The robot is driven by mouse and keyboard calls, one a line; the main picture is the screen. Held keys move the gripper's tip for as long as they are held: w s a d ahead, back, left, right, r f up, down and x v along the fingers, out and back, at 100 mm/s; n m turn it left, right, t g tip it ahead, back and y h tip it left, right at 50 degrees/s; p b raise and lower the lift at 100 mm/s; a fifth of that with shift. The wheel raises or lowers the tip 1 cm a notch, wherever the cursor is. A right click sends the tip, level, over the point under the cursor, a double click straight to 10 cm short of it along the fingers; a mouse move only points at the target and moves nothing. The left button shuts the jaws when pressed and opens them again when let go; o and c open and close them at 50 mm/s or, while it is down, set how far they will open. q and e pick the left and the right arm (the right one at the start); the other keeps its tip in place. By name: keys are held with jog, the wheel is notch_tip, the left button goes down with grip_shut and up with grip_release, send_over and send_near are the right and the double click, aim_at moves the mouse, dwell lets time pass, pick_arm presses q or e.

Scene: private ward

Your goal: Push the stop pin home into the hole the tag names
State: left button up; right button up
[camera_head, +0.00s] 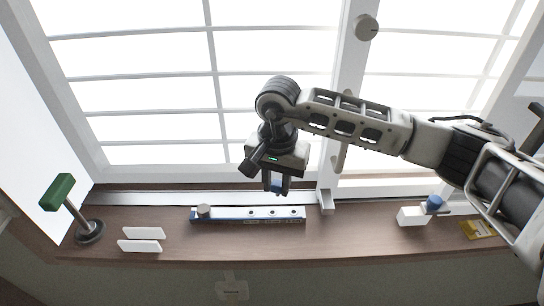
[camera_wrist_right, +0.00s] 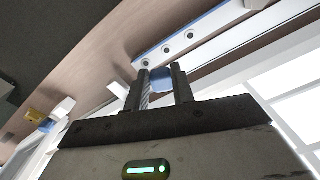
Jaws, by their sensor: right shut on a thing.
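My right gripper (camera_head: 276,189) points down above the sill, behind the right part of the stop rail, and is shut on a blue piece, which I take as the stop pin (camera_wrist_right: 161,79). Its tip is mostly hidden by the fingers. The rail (camera_head: 248,214) is a blue and white strip with a grey knob at its left end and several dark holes along its top. The rail's holes also show in the right wrist view (camera_wrist_right: 180,46), beyond the fingertips. A pale tag (camera_head: 232,288) hangs below the sill; its writing is unreadable. My left gripper is out of view.
A green-handled post (camera_head: 62,195) stands at the left, with two white plates (camera_head: 143,233) beside it. The window frame (camera_head: 345,100) rises behind.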

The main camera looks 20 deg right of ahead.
aim_at(270, 216)
jog(key=shift+w+a+r+m+p, duration=0.3)
jog(key=shift+a+r+m, duration=0.05)
jog(key=shift+m, duration=0.35)
jog(key=shift+w+a+f+m, duration=0.15)
jog(key=shift+f+m, duration=0.1)
jog(key=shift+m, duration=0.05)
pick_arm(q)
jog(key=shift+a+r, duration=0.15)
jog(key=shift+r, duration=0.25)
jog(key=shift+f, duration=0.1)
pick_arm(e)
jog(key=shift+f+b, duration=0.2)
jog(key=shift+b, duration=0.4)
notch_tip(270, 216, down, 2)
jog(key=shift+f+b, duration=0.1)
jog(key=shift+b, duration=0.9)
notch_tip(270, 216, down, 2)
jog(key=shift+f+b, duration=0.1)
jog(key=shift+b, duration=0.9)
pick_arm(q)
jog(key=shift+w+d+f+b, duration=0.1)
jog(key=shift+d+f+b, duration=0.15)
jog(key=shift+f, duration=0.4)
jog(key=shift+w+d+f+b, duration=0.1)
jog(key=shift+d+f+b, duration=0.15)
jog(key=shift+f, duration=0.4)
pick_arm(e)
jog(key=shift+f, duration=0.4)
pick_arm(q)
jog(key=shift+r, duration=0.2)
